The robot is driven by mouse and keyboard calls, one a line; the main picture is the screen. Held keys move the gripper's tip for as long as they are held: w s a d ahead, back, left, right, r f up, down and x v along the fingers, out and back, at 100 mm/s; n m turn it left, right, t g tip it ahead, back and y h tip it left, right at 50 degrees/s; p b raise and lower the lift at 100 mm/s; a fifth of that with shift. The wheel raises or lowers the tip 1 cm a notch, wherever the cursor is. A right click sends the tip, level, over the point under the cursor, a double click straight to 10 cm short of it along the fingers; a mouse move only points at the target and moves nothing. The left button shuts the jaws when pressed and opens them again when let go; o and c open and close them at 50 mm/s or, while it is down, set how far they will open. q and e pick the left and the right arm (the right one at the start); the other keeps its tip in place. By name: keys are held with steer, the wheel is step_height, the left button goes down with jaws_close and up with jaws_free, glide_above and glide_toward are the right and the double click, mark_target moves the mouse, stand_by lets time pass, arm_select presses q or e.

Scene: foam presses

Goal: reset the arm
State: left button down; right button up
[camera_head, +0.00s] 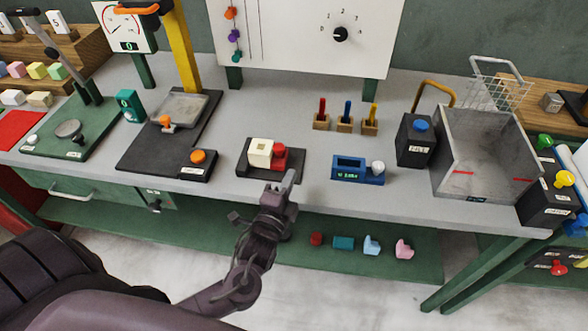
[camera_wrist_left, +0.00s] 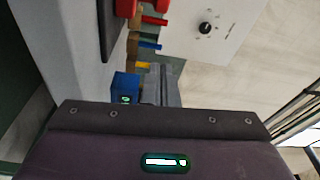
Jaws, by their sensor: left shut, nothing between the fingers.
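My left arm comes in from the lower left in the head view. Its gripper (camera_head: 288,181) is shut and empty, at the front edge of the workbench (camera_head: 310,185), just in front of a dark tray with a cream foam block (camera_head: 261,152) and a red piece (camera_head: 280,158). In the left wrist view the shut fingers (camera_wrist_left: 163,85) point away from the camera, beside a blue device (camera_wrist_left: 125,88). My right gripper is in neither view.
A blue display box (camera_head: 352,170) stands right of the gripper. Behind are wooden blocks with red, blue and yellow pegs (camera_head: 345,122). A press with a yellow column (camera_head: 183,50) stands left, a grey bin (camera_head: 480,150) right. Small foam shapes (camera_head: 372,245) lie on the lower shelf.

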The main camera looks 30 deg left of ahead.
arm_select(q)
steer(key=shift+s, duration=0.4)
